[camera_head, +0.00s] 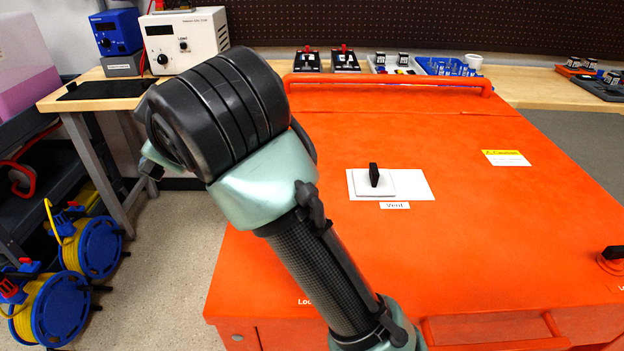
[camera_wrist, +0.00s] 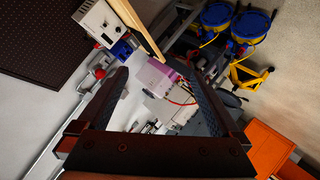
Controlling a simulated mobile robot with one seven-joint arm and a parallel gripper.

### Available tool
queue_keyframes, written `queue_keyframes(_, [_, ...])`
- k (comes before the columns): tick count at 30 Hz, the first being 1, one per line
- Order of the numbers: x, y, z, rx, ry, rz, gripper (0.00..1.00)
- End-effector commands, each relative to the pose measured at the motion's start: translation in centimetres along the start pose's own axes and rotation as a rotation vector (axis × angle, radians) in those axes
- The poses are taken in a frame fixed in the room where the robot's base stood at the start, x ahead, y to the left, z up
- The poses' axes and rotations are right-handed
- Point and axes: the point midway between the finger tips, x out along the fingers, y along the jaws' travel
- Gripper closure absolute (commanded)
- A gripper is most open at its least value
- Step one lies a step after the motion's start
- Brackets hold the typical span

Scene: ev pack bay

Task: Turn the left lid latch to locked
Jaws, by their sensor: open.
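The left lid latch is not visible there; only part of a printed label, "Loc" (camera_head: 305,301), shows beside my arm. The right latch (camera_head: 612,254), a black handle on a red-orange base, stands at the right edge. My gripper (camera_wrist: 155,70) is open and empty in the wrist view, pointed away from the lid toward the bench side of the room.
A black vent knob (camera_head: 374,175) stands on a white plate on the lid. A raised orange bar (camera_head: 390,80) runs along the lid's back edge. The workbench (camera_head: 535,88) behind holds instruments and trays. Blue cable reels (camera_head: 98,248) sit on the floor at left.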

Motion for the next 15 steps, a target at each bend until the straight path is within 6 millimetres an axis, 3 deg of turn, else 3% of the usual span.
queue_keyframes(1, [-0.9,1.2,-0.4,-0.031,-0.072,-0.056,0.0])
queue_keyframes(8, [-4.0,1.4,3.9,-0.151,-0.377,-0.352,0.0])
queue_keyframes(15, [-10.6,2.5,8.7,-0.205,-0.651,-0.656,0.0])
